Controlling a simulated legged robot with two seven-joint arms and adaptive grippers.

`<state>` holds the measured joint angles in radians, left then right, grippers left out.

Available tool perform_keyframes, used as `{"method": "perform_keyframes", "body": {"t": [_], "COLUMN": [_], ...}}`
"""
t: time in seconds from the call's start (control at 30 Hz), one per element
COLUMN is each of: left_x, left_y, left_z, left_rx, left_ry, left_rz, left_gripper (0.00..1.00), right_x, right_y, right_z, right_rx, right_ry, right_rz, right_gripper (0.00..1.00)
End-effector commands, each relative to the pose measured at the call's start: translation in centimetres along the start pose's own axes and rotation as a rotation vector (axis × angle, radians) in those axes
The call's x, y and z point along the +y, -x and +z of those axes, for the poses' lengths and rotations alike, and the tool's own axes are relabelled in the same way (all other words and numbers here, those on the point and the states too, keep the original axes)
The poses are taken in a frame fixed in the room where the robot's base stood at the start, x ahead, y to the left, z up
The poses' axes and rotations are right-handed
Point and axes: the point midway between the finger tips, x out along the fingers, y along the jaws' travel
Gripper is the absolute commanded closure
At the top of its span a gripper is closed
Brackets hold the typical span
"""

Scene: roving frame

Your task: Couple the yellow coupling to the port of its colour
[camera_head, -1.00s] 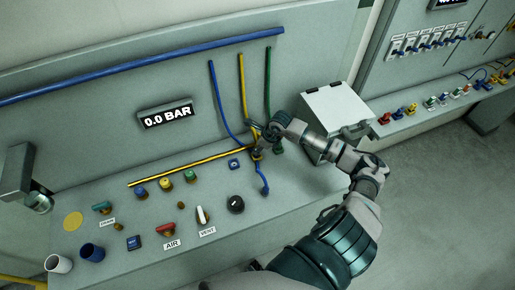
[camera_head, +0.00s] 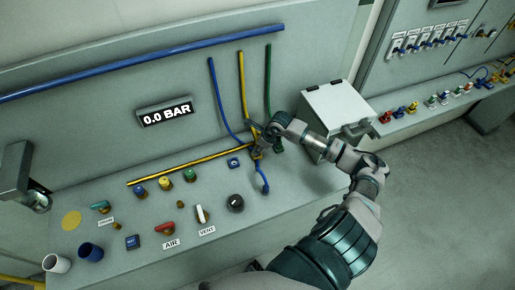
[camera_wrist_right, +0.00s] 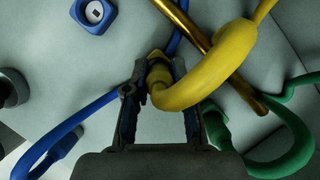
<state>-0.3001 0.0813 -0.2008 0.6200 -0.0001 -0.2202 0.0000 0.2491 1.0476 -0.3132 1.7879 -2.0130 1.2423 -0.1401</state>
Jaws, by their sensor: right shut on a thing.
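The yellow coupling (camera_wrist_right: 158,80) is at the end of a thick yellow hose (camera_wrist_right: 225,60) in the right wrist view. My right gripper (camera_wrist_right: 157,74) is shut on it, with one finger on each side. In the head view my right gripper (camera_head: 258,139) is at the foot of the hanging hoses and partly hides the coupling. On the bench to its left stand a blue port (camera_head: 140,190), a yellow port (camera_head: 165,183) and a green port (camera_head: 190,175). The gripper is apart from them. My left gripper is not in view.
A blue hose (camera_wrist_right: 62,130) and a green hose (camera_wrist_right: 290,130) hang beside the gripper. A yellow bar (camera_head: 185,167) lies behind the ports. A red AIR handle (camera_head: 168,229), a white VENT handle (camera_head: 202,214) and a black knob (camera_head: 236,203) stand in front. The display (camera_head: 166,113) reads 0.0 BAR.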

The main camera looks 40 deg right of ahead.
Motion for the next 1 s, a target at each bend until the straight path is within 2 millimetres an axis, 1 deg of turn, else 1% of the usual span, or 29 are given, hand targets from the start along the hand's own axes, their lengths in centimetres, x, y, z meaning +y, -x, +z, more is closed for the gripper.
{"method": "perform_keyframes", "body": {"t": [0.23,0.77,1.0], "left_x": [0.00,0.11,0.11], "left_y": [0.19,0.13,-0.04], "left_z": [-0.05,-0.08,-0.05], "left_rx": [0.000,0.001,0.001], "left_ry": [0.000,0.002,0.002], "left_rz": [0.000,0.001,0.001], "left_gripper": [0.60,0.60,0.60], "right_x": [-0.17,0.11,0.61], "right_y": [0.63,0.60,0.45], "right_z": [0.08,0.26,0.48], "right_rx": [0.005,0.004,0.005], "right_ry": [-0.001,0.000,0.004], "right_rz": [-0.004,-0.004,-0.006], "right_gripper": [1.00,1.00,1.00]}}
